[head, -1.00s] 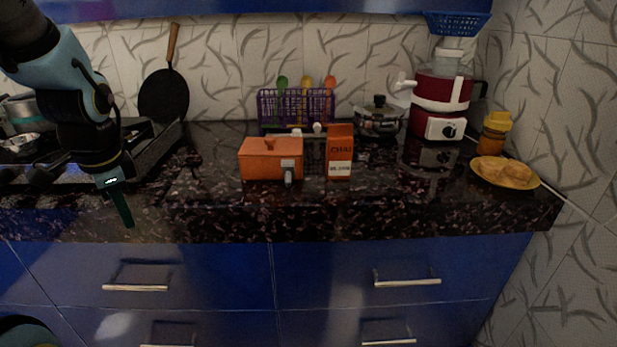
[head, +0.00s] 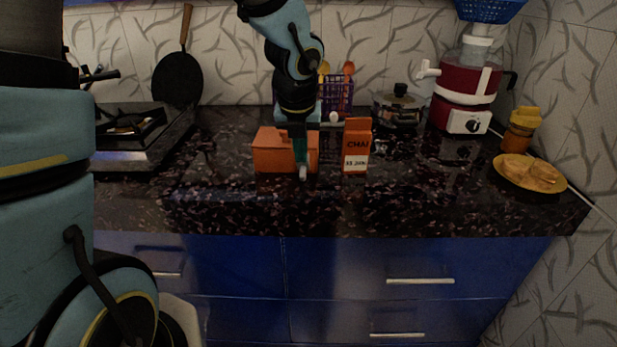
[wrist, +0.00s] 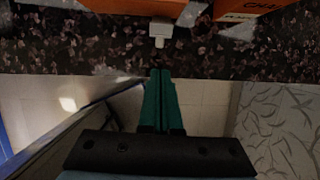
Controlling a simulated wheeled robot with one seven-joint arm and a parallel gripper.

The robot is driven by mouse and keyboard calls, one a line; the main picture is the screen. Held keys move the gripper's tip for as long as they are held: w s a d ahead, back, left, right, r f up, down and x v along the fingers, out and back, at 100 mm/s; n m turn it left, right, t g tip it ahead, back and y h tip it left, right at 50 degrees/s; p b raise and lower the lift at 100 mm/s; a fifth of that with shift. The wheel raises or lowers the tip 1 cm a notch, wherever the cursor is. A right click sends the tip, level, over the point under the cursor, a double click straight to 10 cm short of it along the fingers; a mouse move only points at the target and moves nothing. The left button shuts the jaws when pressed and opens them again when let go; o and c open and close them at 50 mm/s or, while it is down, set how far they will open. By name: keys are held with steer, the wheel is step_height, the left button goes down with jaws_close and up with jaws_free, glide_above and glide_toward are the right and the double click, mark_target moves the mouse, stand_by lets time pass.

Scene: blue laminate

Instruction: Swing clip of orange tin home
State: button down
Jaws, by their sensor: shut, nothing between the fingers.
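The orange tin (head: 272,150) stands on the dark counter in the head view. My gripper (head: 301,160) is in front of the right part of its front face and hides some of it. The clip (head: 303,173) shows as a small light tip just below my fingertips. In the wrist view the orange tin (wrist: 130,8) is at the top edge, and the pale clip (wrist: 160,33) sticks out from its front side. My gripper (wrist: 161,75) is shut and empty, its green fingers together, pointing at the clip with a small gap in that picture.
An orange chai box (head: 357,146) stands close to the right of the tin. A purple rack (head: 338,95) with spoons, a steel pot (head: 398,108) and a red juicer (head: 466,88) are behind. The counter front (head: 230,205) is clear. A plate of food (head: 530,173) is far right.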

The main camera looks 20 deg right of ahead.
mark_target(302, 188)
steer(key=b+x, duration=0.2)
steer(key=x, duration=0.8)
steer(key=shift+a+f, duration=0.1)
